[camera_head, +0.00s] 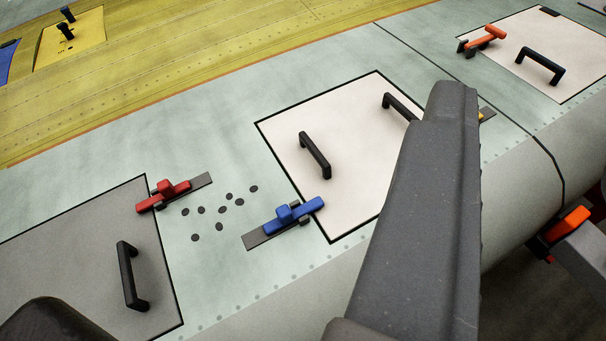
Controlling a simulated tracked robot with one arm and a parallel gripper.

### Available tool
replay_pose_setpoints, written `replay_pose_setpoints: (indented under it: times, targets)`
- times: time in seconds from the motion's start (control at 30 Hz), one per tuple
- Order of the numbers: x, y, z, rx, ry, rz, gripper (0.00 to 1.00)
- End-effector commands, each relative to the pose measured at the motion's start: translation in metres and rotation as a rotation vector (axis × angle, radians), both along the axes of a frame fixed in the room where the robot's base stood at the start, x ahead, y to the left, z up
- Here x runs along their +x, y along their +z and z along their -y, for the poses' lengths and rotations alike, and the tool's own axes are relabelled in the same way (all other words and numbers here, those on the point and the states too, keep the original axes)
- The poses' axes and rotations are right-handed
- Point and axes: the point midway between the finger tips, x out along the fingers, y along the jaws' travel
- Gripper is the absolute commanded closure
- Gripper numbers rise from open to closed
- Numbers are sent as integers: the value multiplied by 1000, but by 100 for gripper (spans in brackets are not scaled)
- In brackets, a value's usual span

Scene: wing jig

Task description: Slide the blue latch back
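The blue latch (284,216) sits on a short dark grey rail (262,239) on the pale green wing skin. It is at the right end of the rail, and its right tip lies over the lower left edge of the white panel (345,150). Bare rail shows to the left of the latch. My gripper (248,200) is open and empty. Its large dark right finger crosses the right half of the view and hides part of the white panel. A dark part at the bottom left corner looks like the other finger. Neither touches the latch.
A red latch (168,194) on its rail overlaps a grey panel (75,245) at left. Black handles (315,155) stand up from the panels. Several dark holes lie between the latches. An orange latch (484,39) is at the upper right. The wing edge curves down at the bottom.

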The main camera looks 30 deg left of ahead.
Motion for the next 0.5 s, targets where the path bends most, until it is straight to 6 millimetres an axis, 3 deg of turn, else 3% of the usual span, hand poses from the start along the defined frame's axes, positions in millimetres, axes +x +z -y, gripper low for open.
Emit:
replay_pose_setpoints:
  times: [0.23, 0.33, 0.5]
  targets:
    - [0, 0, 0, 0, 0, 0, 64]
    - [1, 0, 0, -2, 1, -3, 58]
    - [19, -5, -9, -29, 33, -71, 58]
